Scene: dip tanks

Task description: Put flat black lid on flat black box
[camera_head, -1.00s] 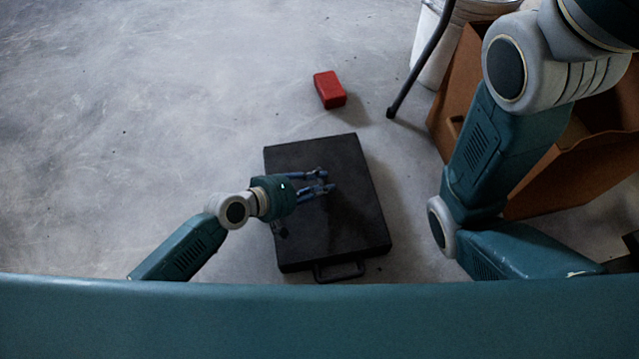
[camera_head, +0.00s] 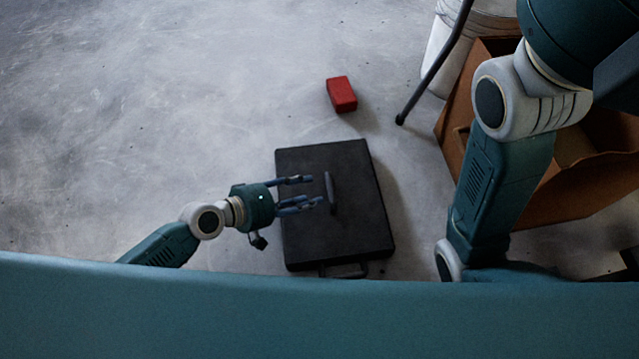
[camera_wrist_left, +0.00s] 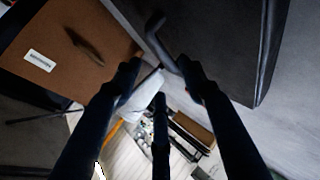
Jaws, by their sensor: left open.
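The flat black lid (camera_head: 355,215) lies on the flat black box (camera_head: 312,264), their edges looking lined up in the head view. The upright bar handle (camera_head: 331,193) stands on the lid's top. My left gripper (camera_head: 311,190) is open and empty, over the lid's left half, with its fingertips just left of the handle and apart from it. In the left wrist view the lid (camera_wrist_left: 215,40) fills the top right, and its handle (camera_wrist_left: 156,38) shows just beyond the open fingers (camera_wrist_left: 160,70). My right gripper is out of view.
A red block (camera_head: 341,94) lies on the floor beyond the box. A brown carton (camera_head: 580,180) and a white bucket (camera_head: 445,50) stand at the right, with a dark thin pole (camera_head: 436,65) before them. The floor at the left is clear.

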